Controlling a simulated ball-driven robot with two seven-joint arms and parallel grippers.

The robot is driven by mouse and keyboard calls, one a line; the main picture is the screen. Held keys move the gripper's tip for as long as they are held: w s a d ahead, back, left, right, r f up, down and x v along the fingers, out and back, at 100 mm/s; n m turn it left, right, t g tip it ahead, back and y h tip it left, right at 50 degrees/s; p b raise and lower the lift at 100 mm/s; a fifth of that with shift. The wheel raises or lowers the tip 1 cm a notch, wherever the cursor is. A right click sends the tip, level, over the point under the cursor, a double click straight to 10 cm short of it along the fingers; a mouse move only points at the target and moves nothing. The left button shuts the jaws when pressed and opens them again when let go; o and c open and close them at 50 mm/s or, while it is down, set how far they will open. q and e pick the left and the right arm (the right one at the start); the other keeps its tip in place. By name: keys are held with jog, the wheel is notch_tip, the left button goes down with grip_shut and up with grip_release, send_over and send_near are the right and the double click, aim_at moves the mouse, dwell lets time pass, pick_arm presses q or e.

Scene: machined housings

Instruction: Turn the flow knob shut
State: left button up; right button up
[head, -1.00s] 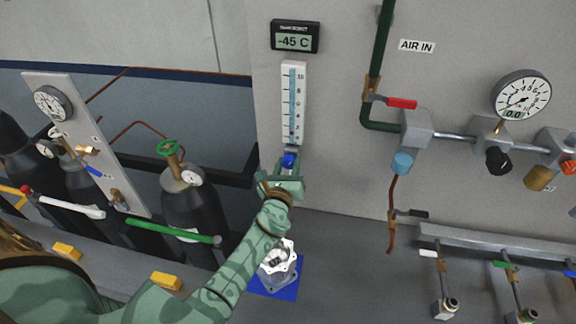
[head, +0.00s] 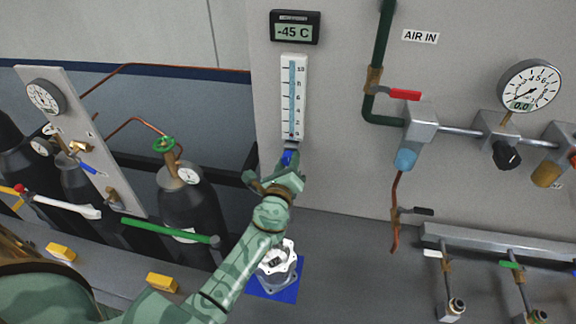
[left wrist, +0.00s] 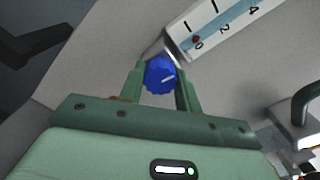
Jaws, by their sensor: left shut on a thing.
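The blue flow knob (left wrist: 160,77) sits at the foot of the flow tube (head: 293,95), which has a numbered scale. A pale line marks the knob's face. My left gripper (left wrist: 160,88) is shut on the knob, with one finger on each side of it in the left wrist view. In the head view the knob (head: 288,157) is partly hidden by my left gripper (head: 285,165). A small red float (left wrist: 196,39) shows near the 0 mark in the left wrist view. My right gripper is not in view.
A machined housing (head: 277,262) stands on a blue mat (head: 290,289) below my left arm. Dark gas cylinders (head: 190,205) stand at the left. Piping, a red-handled valve (head: 404,95) and a gauge (head: 529,86) are on the wall at the right.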

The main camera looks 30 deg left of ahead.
pick_arm(q)
jog(key=shift+f+n, duration=0.1)
jog(key=shift+n, duration=0.5)
jog(key=shift+b, duration=0.3)
jog(key=o, duration=1)
jog(key=shift+c, duration=0.2)
jog(key=shift+s, duration=0.1)
jog(key=b+v, duration=0.2)
jog(key=v, duration=1.4)
jog(key=shift+b, duration=0.3)
